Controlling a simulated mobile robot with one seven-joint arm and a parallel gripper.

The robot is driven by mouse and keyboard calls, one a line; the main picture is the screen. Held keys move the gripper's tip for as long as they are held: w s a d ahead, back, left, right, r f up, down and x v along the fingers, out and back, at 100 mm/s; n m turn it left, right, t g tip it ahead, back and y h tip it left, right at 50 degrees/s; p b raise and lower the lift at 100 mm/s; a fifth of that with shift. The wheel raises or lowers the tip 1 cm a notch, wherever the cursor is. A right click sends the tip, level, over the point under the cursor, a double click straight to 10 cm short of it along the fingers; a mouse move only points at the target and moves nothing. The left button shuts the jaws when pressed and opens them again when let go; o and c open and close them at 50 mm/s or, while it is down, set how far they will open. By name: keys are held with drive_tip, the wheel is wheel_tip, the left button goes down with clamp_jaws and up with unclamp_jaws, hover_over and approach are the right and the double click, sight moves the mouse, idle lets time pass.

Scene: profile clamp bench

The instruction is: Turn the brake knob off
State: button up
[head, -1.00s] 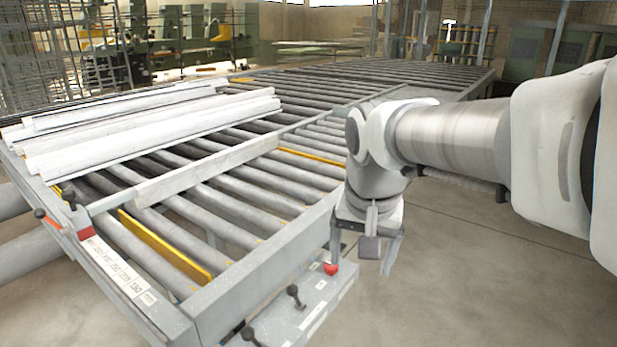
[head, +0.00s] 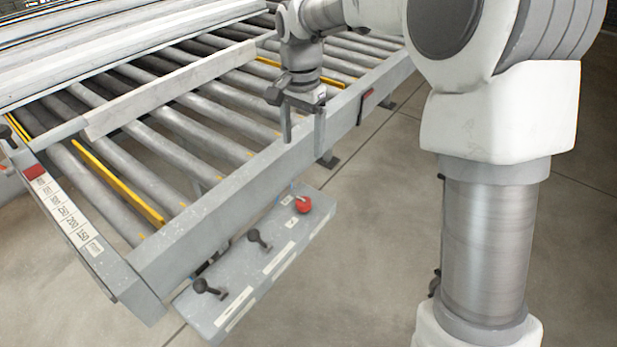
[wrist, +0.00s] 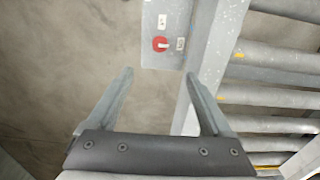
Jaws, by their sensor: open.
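The brake knob appears to be the round red knob (head: 303,204) on the far end of a grey control panel (head: 235,285) beside the roller table. It also shows in the wrist view (wrist: 158,43), with a white mark on its right side pointing to a small label (wrist: 180,44). A second small label (wrist: 162,20) is beyond it; the lettering is too small to read. My gripper (head: 303,148) is open and empty, above and beyond the knob, near the table's side rail. In the wrist view my fingertips (wrist: 158,74) are apart, with the knob ahead between their lines, untouched.
Two black lever handles (head: 258,238) (head: 208,287) stand on the same panel. The table's side rail (head: 250,185) runs close along it. White profiles (head: 130,50) and a grey bar (head: 165,92) lie on the rollers.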

drive_tip(key=b, duration=0.1)
approach(303, 199)
wheel_tip(303, 199, down, 9)
drive_tip(key=shift+s+r, duration=0.1)
idle(0.3)
clamp_jaws()
idle(0.4)
